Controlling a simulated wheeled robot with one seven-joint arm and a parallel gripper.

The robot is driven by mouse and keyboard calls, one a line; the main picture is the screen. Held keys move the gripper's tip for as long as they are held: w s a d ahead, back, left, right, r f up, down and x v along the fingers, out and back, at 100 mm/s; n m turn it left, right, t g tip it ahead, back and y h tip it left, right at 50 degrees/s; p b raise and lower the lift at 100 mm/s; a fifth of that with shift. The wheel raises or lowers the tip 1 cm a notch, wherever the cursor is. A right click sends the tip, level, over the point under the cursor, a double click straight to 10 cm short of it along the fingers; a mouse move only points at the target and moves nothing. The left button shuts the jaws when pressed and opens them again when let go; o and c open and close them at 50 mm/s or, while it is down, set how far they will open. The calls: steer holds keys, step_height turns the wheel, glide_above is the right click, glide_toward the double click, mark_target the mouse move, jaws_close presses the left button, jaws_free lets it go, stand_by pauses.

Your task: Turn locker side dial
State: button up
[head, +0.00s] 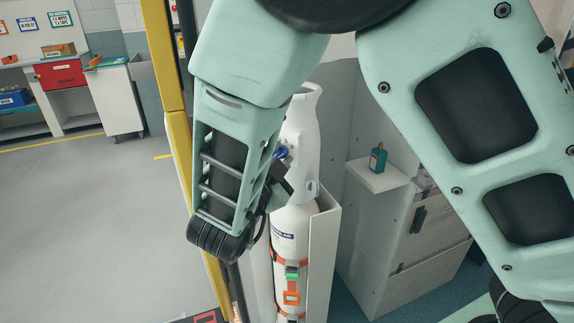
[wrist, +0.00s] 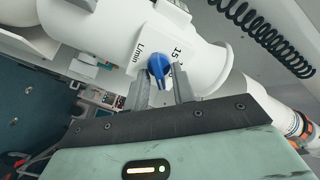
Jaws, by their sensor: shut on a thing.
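The blue dial (wrist: 158,66) sits on the white head of a cylinder, beside the printed marks "L/min" and "15". My gripper (wrist: 161,74) has its two grey fingers on either side of the dial and is shut on it. In the head view the blue dial (head: 281,153) shows only as a small patch beside my wrist. The white cylinder (head: 290,235) stands upright in a narrow white locker (head: 325,240). My arm hides part of the cylinder's upper half and most of the gripper.
A teal bottle (head: 378,158) is on a small white shelf at right. A black coiled cord (wrist: 265,38) hangs near the dial. The grey floor at left is clear.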

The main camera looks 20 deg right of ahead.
steer(key=shift+s+f+m+b, duration=0.1)
steer(key=shift+f+m+b, duration=0.1)
steer(key=shift+m+b, duration=0.75)
steer(key=shift+r, duration=0.1)
steer(key=o, duration=0.6)
steer(key=v, duration=1.7)
steer(key=shift+s+b, duration=0.15)
steer(key=shift+b, duration=0.25)
steer(key=shift+r, duration=0.1)
